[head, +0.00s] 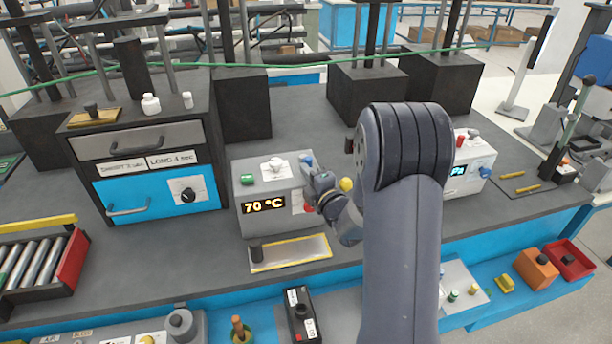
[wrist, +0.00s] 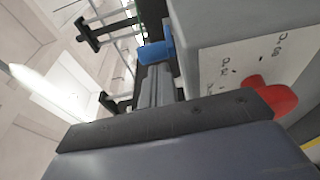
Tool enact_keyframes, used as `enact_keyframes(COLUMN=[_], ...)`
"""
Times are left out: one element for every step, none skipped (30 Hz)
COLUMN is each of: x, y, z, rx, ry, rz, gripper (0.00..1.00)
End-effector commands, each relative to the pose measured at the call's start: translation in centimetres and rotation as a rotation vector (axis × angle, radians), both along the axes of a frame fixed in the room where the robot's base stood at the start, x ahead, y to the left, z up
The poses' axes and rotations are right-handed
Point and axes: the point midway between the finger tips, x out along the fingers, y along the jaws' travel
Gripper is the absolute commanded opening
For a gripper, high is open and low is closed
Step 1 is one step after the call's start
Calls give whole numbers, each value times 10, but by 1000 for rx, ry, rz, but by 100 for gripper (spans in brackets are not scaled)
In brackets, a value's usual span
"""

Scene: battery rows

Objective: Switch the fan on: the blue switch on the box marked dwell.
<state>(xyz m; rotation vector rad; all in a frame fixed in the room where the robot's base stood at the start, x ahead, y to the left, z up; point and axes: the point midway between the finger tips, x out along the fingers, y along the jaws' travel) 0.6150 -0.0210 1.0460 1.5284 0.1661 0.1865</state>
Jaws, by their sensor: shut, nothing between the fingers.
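A grey box (head: 265,222) with a lit "70 °C" display stands mid-table. On its top are a green button, a white knob and a blue switch (head: 306,160) at the right end. A red knob (head: 309,208) is on its front; in the wrist view it shows at the right (wrist: 272,98). My gripper (head: 312,172) is shut and empty at the box's right end. In the wrist view the fingers (wrist: 158,80) point at the blue switch (wrist: 155,52), very close; I cannot tell whether they touch. I cannot read the word dwell on any box.
A drawer unit (head: 150,165) marked "SHORT 2 sec" and "LONG 4 sec" stands left. Another box (head: 465,165) with a lit display and blue knob (head: 487,172) stands right, partly behind my arm. A yellow-edged tray (head: 290,252) lies in front of the grey box.

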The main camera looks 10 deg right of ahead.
Motion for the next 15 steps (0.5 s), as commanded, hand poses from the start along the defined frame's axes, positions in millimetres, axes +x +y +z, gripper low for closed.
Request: enact_keyframes(x=[0,0,0,0,0,0,0,0,0,0,-1,-1,-1,-1,-1], y=[-1,-1,-2,-2,-3,-3,-4,-4,-5,-5,-6,-7,-7,-8,-10], z=[-2,-2,-2,-2,-2,-2,-2,-2,-2,-2,-3,-3,-3,-3,-4], rx=[-1,0,0,0,0,0,0,0,0,0,0,-1,-1,-1,0], ry=[-1,-1,-1,-1,-1,-1,-1,-1,-1,-1,-1,-2,-2,-3,-3], rz=[-1,-1,-1,-1,-1,-1,-2,-2,-2,-1,-1,-1,-1,-1,-2], gripper=[0,0,0,0,0,0,0,0,0,0,0,0,0,0,0])
